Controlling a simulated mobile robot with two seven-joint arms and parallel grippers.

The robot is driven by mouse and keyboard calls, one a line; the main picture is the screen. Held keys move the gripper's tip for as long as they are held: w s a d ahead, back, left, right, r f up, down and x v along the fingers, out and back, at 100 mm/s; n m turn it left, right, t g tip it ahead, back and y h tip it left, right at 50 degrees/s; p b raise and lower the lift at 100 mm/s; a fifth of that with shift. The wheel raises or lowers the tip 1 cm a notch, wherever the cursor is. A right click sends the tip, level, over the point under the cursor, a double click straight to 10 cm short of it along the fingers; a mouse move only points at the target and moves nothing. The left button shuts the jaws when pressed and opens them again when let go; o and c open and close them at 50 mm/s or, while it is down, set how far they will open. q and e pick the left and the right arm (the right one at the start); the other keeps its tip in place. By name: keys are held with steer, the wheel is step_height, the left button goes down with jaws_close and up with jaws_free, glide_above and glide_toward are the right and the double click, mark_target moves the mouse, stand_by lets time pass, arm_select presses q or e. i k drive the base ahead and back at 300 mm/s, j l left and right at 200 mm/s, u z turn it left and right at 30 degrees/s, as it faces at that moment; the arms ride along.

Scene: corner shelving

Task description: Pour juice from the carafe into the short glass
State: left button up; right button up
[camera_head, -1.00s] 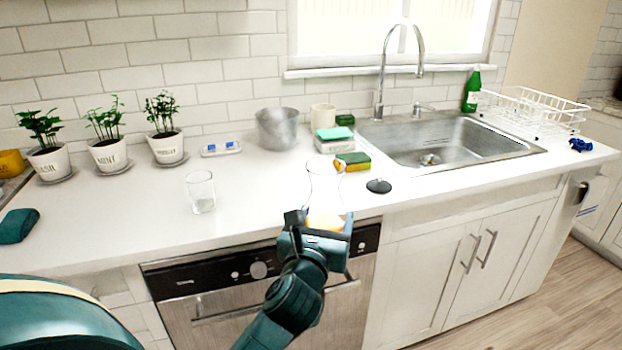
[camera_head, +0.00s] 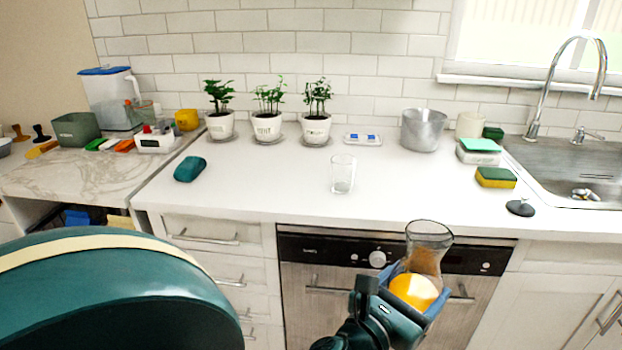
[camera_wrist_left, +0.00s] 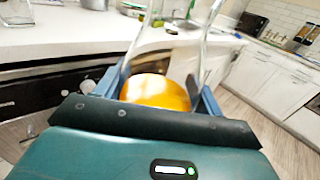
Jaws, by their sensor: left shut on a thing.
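The carafe (camera_head: 427,248) is clear glass with a wide rim and orange juice (camera_head: 414,291) in its bottom. My left gripper (camera_head: 416,287) is shut on the carafe's lower body and holds it in front of the dishwasher, short of the counter edge, leaning slightly. In the left wrist view the carafe (camera_wrist_left: 172,62) stands between the blue fingers, with the juice (camera_wrist_left: 155,92) low in it. The short glass (camera_head: 342,174) is clear, looks empty and stands upright on the white counter, left of and beyond the carafe. My right gripper is not in view.
Potted herbs (camera_head: 267,127) line the wall. A metal pot (camera_head: 423,130), sponges (camera_head: 495,178) and a black stopper (camera_head: 520,207) lie to the right, near the sink (camera_head: 570,165). A teal cloth-like item (camera_head: 190,169) lies at left. The counter around the glass is clear.

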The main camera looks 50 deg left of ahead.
mark_target(343, 166)
steer(key=i+j+u, duration=0.1)
steer(key=u, duration=0.35)
steer(key=i+j+u, duration=0.1)
steer(key=u, duration=0.35)
steer(key=i, duration=0.25)
